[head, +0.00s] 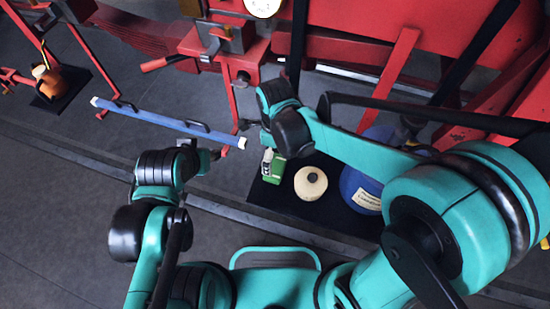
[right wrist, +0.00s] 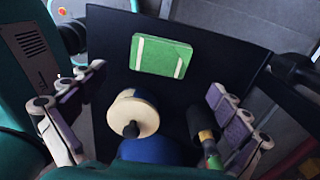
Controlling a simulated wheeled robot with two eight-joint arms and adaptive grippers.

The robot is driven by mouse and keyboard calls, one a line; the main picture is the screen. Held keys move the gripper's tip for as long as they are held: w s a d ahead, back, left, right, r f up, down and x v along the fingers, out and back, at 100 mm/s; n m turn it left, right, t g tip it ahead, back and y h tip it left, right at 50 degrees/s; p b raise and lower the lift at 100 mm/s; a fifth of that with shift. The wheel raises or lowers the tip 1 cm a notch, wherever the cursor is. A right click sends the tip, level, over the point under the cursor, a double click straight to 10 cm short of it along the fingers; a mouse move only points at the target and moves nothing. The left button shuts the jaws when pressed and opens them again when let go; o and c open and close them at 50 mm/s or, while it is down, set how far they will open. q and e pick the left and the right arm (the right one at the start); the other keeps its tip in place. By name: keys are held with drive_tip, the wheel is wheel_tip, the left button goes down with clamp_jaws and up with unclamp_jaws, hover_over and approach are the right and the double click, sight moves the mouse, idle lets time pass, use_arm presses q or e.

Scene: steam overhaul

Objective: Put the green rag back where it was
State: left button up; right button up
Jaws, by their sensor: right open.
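The folded green rag (head: 279,167) with white stripes lies on a black mat (head: 262,195), near the mat's left end in the head view. It also shows whole and flat in the right wrist view (right wrist: 160,57). My right gripper (right wrist: 156,78) is open and empty, its fingers spread wide to either side. Seen from the wrist, the rag lies below and beyond the fingertips, apart from them. In the head view this gripper is hard to make out beside my arm. My left gripper (head: 205,157) is left of the mat; its jaws are too small to read.
A round cream lid with a dark knob (head: 311,183) is next to the rag, and a labelled blue container (head: 358,191) is beyond it. A dark handle with a brass collar (right wrist: 205,133) is near my right fingers.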

wheel_tip(320, 180, up, 5)
drive_tip(key=shift+f+p, duration=0.2)
drive_tip(key=shift+p, duration=0.25)
idle(0.3)
